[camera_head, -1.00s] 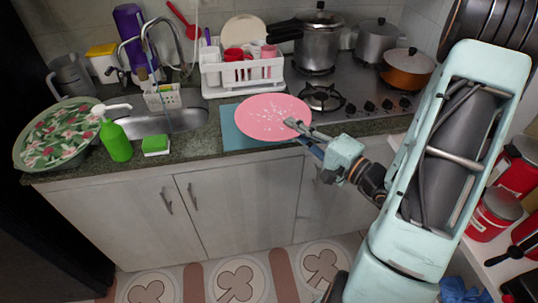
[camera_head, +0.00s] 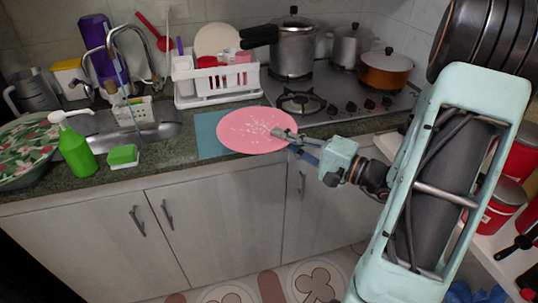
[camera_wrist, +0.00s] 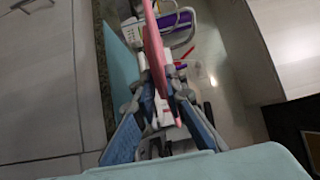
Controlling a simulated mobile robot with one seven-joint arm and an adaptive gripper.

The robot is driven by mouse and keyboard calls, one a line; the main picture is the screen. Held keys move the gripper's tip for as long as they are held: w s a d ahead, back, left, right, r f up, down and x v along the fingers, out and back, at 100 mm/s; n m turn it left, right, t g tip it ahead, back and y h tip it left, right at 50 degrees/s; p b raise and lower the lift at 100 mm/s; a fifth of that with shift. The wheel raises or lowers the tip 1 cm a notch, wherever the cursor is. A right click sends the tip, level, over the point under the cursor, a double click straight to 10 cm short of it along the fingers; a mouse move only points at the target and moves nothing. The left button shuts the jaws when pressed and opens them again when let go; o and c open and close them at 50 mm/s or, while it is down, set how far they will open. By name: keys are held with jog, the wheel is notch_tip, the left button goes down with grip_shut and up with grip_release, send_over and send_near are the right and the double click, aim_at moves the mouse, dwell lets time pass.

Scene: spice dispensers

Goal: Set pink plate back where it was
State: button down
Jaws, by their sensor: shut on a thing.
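The pink plate (camera_head: 250,132), with white specks, is at the front edge of the counter. It covers much of a blue mat (camera_head: 207,136). My gripper (camera_head: 284,135) is shut on the plate's right rim. In the wrist view the plate (camera_wrist: 156,60) shows nearly edge-on between the fingers of my gripper (camera_wrist: 158,100), with the blue mat (camera_wrist: 116,62) beside it. I cannot tell whether the plate touches the mat or is held just above it.
A white dish rack (camera_head: 215,86) stands behind the plate. The stove (camera_head: 345,100) with pots is at the right. A green sponge (camera_head: 123,155), a green soap bottle (camera_head: 76,152) and the sink (camera_head: 150,133) are at the left. The patterned bowl (camera_head: 25,150) is cut off by the picture's edge.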

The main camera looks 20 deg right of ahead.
jog(key=w+a+f, duration=0.1)
jog(key=w+f, duration=0.4)
jog(key=f, duration=0.4)
jog(key=shift+w+b, duration=0.2)
jog(key=shift+b, duration=0.25)
jog(key=shift+a+f+b, duration=0.1)
jog(key=shift+f+b, duration=0.2)
jog(key=shift+f, duration=0.05)
jog(key=c, duration=2)
grip_release()
jog(key=shift+r, duration=0.1)
jog(key=shift+o, duration=0.2)
jog(key=shift+r, duration=0.1)
jog(key=v, duration=1.2)
